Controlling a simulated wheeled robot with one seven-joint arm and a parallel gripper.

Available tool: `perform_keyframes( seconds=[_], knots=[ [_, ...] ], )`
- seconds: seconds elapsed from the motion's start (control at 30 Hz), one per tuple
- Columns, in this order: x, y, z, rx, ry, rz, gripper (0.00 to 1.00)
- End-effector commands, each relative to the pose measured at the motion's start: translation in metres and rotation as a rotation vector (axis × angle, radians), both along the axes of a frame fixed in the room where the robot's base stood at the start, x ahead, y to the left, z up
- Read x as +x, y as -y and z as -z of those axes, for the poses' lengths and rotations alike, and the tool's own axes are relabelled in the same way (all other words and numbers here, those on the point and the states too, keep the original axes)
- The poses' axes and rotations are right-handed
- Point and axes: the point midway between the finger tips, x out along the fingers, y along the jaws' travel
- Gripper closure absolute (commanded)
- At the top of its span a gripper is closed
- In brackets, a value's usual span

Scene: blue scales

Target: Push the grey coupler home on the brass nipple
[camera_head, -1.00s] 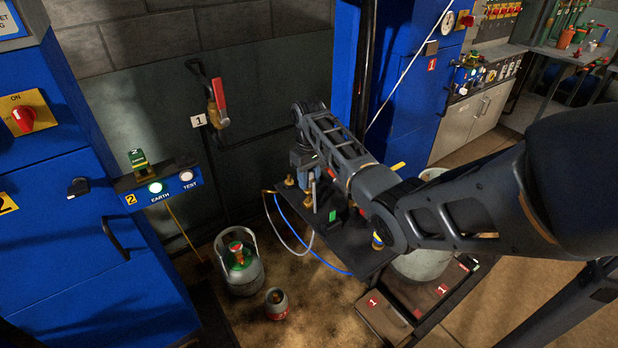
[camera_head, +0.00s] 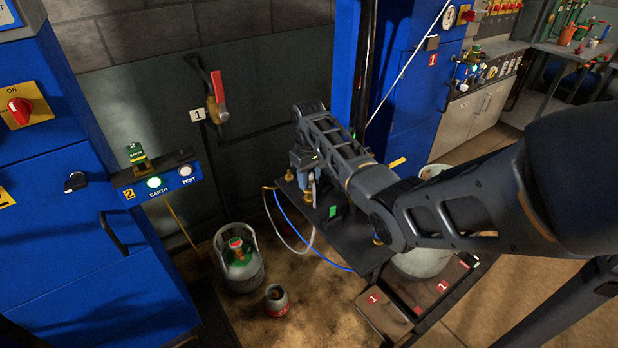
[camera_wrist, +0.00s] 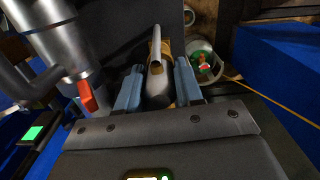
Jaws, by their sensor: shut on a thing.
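My gripper (camera_head: 304,178) is over the left end of the dark bench in the head view, pointing down. Its two blue fingers are shut on the grey coupler (camera_wrist: 157,88), seen between them in the wrist view (camera_wrist: 158,92). A tan or brass-coloured part (camera_wrist: 165,47) shows just beyond the coupler. I cannot tell whether it is the nipple, nor whether the coupler is seated. In the head view a brass fitting (camera_head: 290,175) stands just left of the fingers. The spot directly under the gripper is hidden by the fingers.
The dark bench (camera_head: 345,240) carries a green-lit block (camera_head: 332,212). A blue hose (camera_head: 315,252) and a grey hose loop off its left edge. A gas cylinder (camera_head: 240,262) and a small canister (camera_head: 276,300) stand on the floor. A steel cylinder with red lever (camera_wrist: 88,98) is close left of the fingers.

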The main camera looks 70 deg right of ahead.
Motion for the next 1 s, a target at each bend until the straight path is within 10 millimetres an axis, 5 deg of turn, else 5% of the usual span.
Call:
perform_keyframes(
  seconds=[0.8,0.83,1.0],
  knots=[
    [0.000,0.000,0.019,0.000,-0.001,0.000,1.00],
    [0.000,0.000,0.018,0.000,0.000,0.000,0.62],
    [0.000,0.000,0.018,0.000,-0.001,0.000,0.46]
  ],
)
